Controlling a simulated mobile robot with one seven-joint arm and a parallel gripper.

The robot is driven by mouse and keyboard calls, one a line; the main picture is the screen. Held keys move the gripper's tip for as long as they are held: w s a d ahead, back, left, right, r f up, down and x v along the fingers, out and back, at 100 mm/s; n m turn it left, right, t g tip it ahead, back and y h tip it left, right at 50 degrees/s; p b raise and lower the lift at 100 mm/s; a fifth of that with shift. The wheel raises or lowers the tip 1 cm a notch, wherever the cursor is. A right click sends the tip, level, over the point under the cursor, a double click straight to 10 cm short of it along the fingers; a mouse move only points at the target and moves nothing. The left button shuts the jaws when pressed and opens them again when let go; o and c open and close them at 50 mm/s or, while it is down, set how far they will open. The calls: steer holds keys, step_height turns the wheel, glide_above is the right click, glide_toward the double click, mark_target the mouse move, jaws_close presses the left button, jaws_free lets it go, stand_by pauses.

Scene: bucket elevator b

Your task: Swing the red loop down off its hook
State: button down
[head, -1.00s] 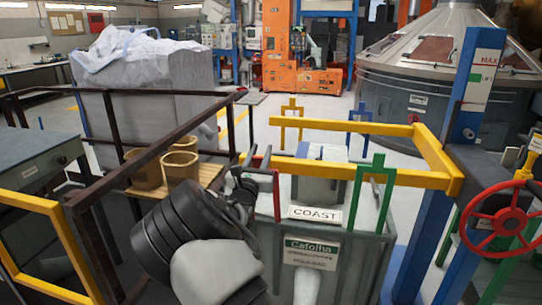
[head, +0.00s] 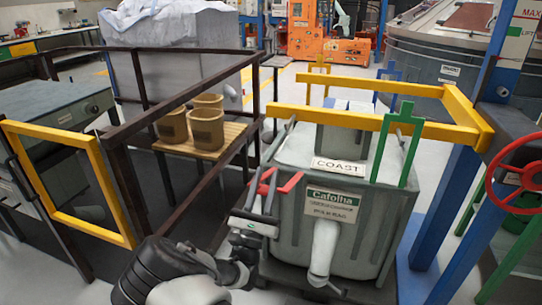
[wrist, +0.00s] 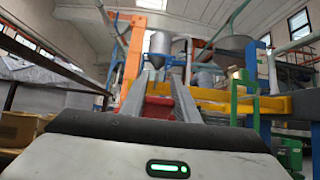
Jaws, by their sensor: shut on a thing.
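The red loop (head: 291,182) is at the front left corner of the grey container marked COAST (head: 288,220). It is tipped over, with one red bar sticking out to the right of my fingers. My gripper (head: 264,189) is shut on the loop, its fingers pointing up and away from the camera. In the wrist view, red (wrist: 157,105) shows between the two grey fingers (wrist: 156,88). The loop's hook is not clear in either view, so I cannot tell whether the loop still touches it.
A green loop (head: 383,140) stands upright at the container's right. A yellow rail (head: 375,124) crosses above the container. A dark brown railing (head: 190,95) and brown pots (head: 207,128) are left. A white pipe (head: 320,255) sticks out in front. A red handwheel (head: 515,180) is far right.

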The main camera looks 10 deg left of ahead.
steer(key=s+f+t+b, duration=0.1)
steer(key=s+f+b, duration=0.3)
steer(key=f, duration=0.7)
steer(key=shift+a+f+t, duration=0.3)
steer(key=shift+a+f, duration=0.1)
steer(key=shift+a, duration=0.05)
steer(key=shift+s, duration=0.1)
steer(key=c, duration=1.4)
jaws_free()
steer(key=shift+s+r, duration=0.1)
steer(key=shift+o, duration=0.2)
steer(key=v, duration=1.7)
